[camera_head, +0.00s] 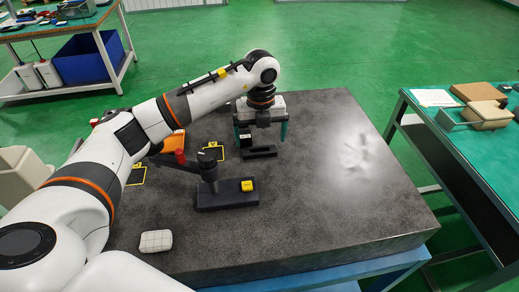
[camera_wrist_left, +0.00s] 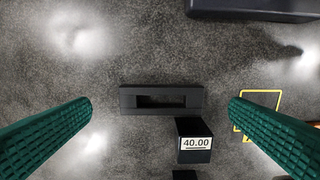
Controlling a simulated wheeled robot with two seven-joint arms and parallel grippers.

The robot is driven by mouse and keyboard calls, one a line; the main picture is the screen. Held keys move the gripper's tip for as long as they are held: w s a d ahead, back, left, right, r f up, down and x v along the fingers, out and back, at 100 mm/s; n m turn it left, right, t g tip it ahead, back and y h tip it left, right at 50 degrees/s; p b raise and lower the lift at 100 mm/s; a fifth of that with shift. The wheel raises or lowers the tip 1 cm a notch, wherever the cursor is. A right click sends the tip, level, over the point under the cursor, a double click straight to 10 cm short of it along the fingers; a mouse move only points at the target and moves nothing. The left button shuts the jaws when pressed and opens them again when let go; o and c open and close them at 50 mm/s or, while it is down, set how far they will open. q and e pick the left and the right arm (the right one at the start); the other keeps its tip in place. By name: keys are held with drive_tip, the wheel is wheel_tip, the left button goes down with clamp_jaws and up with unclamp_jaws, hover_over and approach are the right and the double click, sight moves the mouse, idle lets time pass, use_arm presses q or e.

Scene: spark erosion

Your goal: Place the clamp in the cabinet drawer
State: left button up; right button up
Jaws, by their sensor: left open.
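A flat black slotted rectangle, which looks like the clamp (camera_head: 262,154), lies on the dark granite table (camera_head: 330,215). In the left wrist view the clamp (camera_wrist_left: 162,111) is centred, lying crosswise between the fingers. My left gripper (camera_head: 261,136) is open above it, with its teal fingers apart and nothing between them. In the left wrist view the left gripper (camera_wrist_left: 160,104) has one finger to each side of the clamp, with a clear gap on both sides. No cabinet drawer is in view. My right gripper is not in view.
A black block marked 40.00 (camera_wrist_left: 194,142) stands close beside the clamp. A black stand with a yellow label (camera_head: 225,199) is nearer me. A pale block (camera_head: 156,241) lies at the front left. The table's right side is clear. A green-topped bench (camera_head: 470,150) stands at right.

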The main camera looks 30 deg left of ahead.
sight(260, 146)
use_arm(q)
wheel_tip(260, 146, down, 4)
drive_tip(key=shift+w+a+r+p, duration=0.1)
drive_tip(key=shift+a+r+p, duration=0.1)
drive_tip(key=shift+p, duration=0.6)
drive_tip(key=shift+f, duration=0.65)
drive_tip(key=c, duration=1.1)
drive_tip(key=shift+w+r, duration=0.1)
drive_tip(key=shift+r, duration=0.1)
